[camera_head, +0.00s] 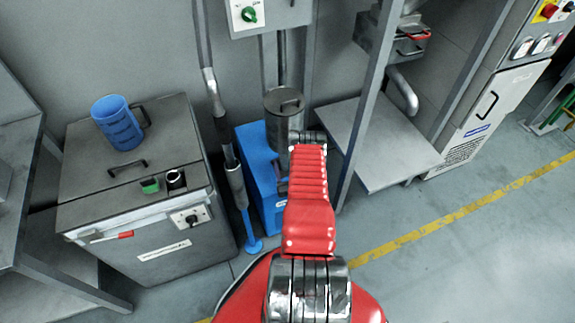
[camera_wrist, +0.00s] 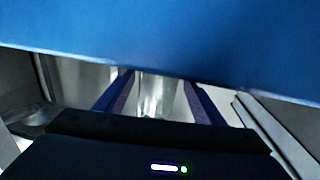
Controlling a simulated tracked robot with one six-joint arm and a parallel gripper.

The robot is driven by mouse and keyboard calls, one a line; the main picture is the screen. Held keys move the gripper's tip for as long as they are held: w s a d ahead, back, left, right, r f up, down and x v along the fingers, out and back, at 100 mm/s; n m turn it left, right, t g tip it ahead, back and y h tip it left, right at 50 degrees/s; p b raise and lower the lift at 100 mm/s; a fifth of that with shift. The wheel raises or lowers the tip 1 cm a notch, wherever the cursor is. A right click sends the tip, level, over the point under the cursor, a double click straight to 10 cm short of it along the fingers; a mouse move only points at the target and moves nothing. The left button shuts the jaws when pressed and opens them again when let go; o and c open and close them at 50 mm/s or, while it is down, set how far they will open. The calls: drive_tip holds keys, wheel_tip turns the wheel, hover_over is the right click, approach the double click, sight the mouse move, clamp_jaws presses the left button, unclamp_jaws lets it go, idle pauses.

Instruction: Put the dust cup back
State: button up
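I cannot tell for sure which thing is the dust cup. A grey metal canister (camera_head: 283,128) with a dark lid and handle stands below a vertical pipe, beyond the end of my red arm. In the head view my arm hides my gripper. In the wrist view the two purple-blue fingers of my gripper (camera_wrist: 158,80) stand apart. A large smooth blue surface (camera_wrist: 190,40) fills the top of that view and covers the fingertips. Whether the fingers grip it is hidden. A shiny metal cylinder (camera_wrist: 157,98) shows between the fingers.
A blue box (camera_head: 256,168) stands on the floor beside my arm's end. At left is a grey cabinet (camera_head: 85,190) with a blue mug (camera_head: 117,122) on top. A grey shelf (camera_head: 385,150) and post (camera_head: 362,100) are at right. The floor at right is clear.

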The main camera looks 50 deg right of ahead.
drive_tip(key=shift+r, duration=0.1)
drive_tip(key=v, duration=1.2)
idle(0.8)
